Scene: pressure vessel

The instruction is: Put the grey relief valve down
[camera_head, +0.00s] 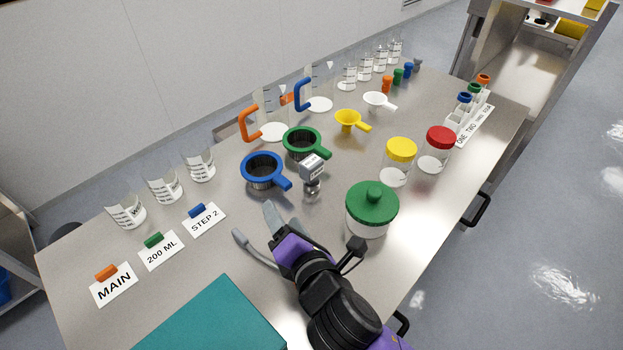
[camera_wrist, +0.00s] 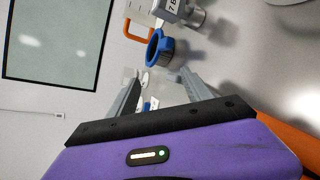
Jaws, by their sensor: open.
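The grey relief valve (camera_head: 312,178) stands upright on the steel table, between the blue-handled and green-handled strainers and the jar with a green lid. Its white label faces up in the head view. It also shows at the top of the wrist view (camera_wrist: 189,14), partly cut off by the edge. My gripper (camera_head: 254,222) is open and empty, to the left of and nearer than the valve. In the wrist view my gripper's two fingers (camera_wrist: 163,85) stand apart with nothing between them. The valve is clear of both fingers.
The blue strainer (camera_head: 262,170) and green strainer (camera_head: 303,143) are close behind the valve. The green-lidded jar (camera_head: 370,212) stands to its right. Label cards, such as MAIN (camera_head: 113,286), and a teal box (camera_head: 212,318) lie at the left. Bare steel lies between cards and gripper.

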